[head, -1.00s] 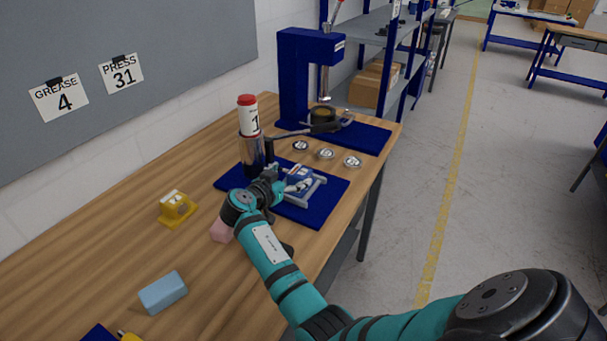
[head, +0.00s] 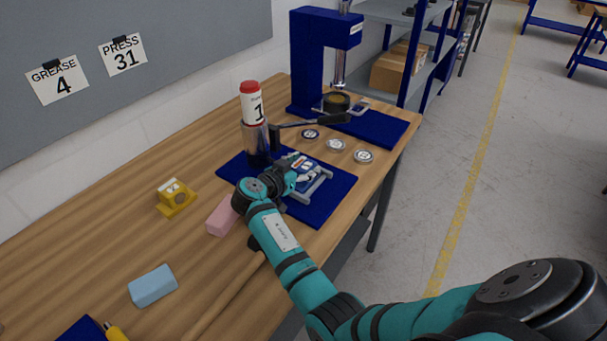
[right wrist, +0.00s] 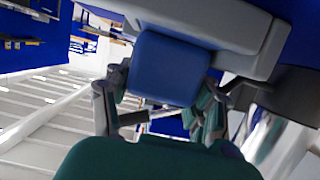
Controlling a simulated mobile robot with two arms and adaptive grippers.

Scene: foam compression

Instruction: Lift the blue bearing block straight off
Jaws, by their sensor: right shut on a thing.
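The blue bearing block (head: 303,163) is at the grey frame (head: 318,187) on the blue mat (head: 322,212) in the head view, partly hidden by my right gripper (head: 289,176). In the right wrist view the blue block (right wrist: 170,68) shows between the two fingers of my right gripper (right wrist: 160,98), close against the grey frame (right wrist: 205,20). The right gripper is shut on the block. I cannot tell whether any gap separates block and frame. My left gripper is not in view.
A grease tube in a clear holder (head: 254,110) stands close behind my gripper. A blue press (head: 312,60) and several round discs (head: 335,144) are farther back. A yellow bearing block (head: 175,197), pink block (head: 221,216) and light blue block (head: 152,286) lie left on the bench.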

